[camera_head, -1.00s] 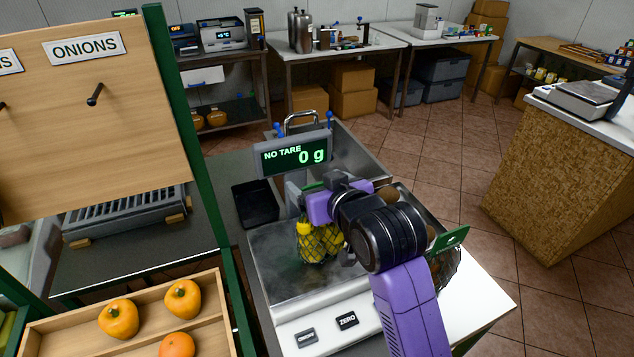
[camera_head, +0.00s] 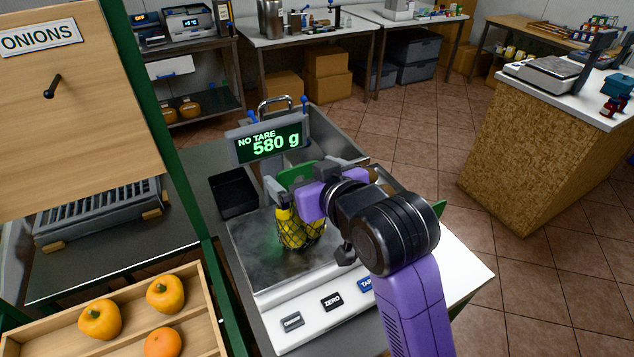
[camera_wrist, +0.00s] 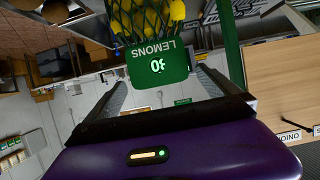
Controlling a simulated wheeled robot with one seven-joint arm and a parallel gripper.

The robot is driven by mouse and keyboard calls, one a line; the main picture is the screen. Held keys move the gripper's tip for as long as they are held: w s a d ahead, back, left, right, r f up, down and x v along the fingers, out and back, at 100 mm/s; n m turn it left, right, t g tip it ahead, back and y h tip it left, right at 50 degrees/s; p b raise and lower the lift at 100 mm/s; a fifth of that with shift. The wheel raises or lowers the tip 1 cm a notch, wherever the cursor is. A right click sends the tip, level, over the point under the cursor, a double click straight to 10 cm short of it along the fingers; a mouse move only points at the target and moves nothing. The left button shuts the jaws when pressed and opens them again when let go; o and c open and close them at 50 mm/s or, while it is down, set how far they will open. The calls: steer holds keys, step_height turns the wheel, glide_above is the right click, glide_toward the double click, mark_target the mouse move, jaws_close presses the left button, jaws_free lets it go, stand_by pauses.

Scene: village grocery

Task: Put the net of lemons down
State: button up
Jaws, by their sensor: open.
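The net of lemons (camera_head: 297,232), yellow fruit in dark mesh, rests on the steel pan of the weighing scale (camera_head: 262,268). The scale's display (camera_head: 269,143) reads "NO TARE 580 g". In the wrist view the lemons (camera_wrist: 140,22) are at the top, with their green "LEMONS" tag (camera_wrist: 160,68) between the fingers. My gripper (camera_wrist: 163,90) is open around the tag; no finger visibly pinches it. In the head view my purple arm and wrist hide the right part of the net and most of the gripper.
A black tray (camera_head: 233,193) lies left of the scale. A wooden crate (camera_head: 196,338) with orange fruit is at lower left, beside a green post (camera_head: 160,130). A wood-sided counter (camera_head: 535,140) stands at right. Open tiled floor lies between.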

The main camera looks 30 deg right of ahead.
steer(key=p+v, duration=0.1)
steer(key=v, duration=0.5)
steer(key=shift+s, duration=0.2)
steer(key=s+f, duration=1.3)
steer(key=f, duration=0.1)
steer(key=s+t, duration=0.1)
steer(key=s, duration=1.9)
steer(key=shift+w, duration=0.1)
steer(key=shift+f+b, duration=0.55)
steer(key=shift+f, duration=0.05)
